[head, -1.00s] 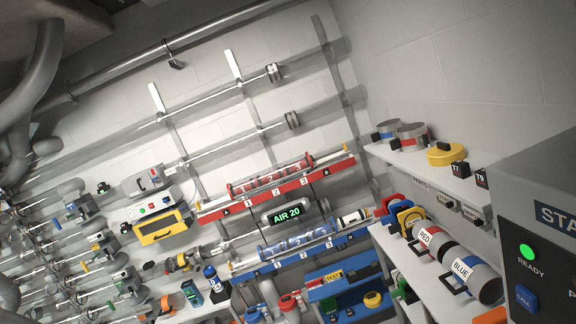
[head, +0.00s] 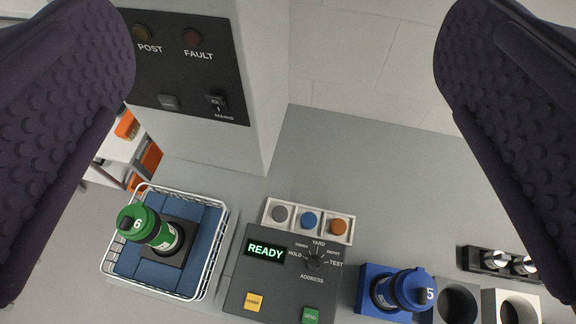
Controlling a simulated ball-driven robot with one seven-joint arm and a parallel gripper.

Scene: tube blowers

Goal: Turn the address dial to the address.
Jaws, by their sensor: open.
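In the head view, the address dial (head: 314,262) is a small dark knob on a dark grey control panel (head: 268,285). Labels around it include HOLD, YARD, DEPOT and TEST, with ADDRESS below. I cannot tell for sure which label its pointer faces. A display (head: 266,252) on the panel reads READY in green. My gripper (head: 285,140) is open and empty, with one dark textured finger at each side of the view. It is above and apart from the dial.
A white wire basket (head: 214,262) with a green carrier marked 6 (head: 140,224) stands left of the panel. A blue carrier marked 5 (head: 405,288) stands to its right. A tray of three coloured buttons (head: 309,220) lies behind it. A cabinet with POST and FAULT lamps (head: 200,145) rises behind left.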

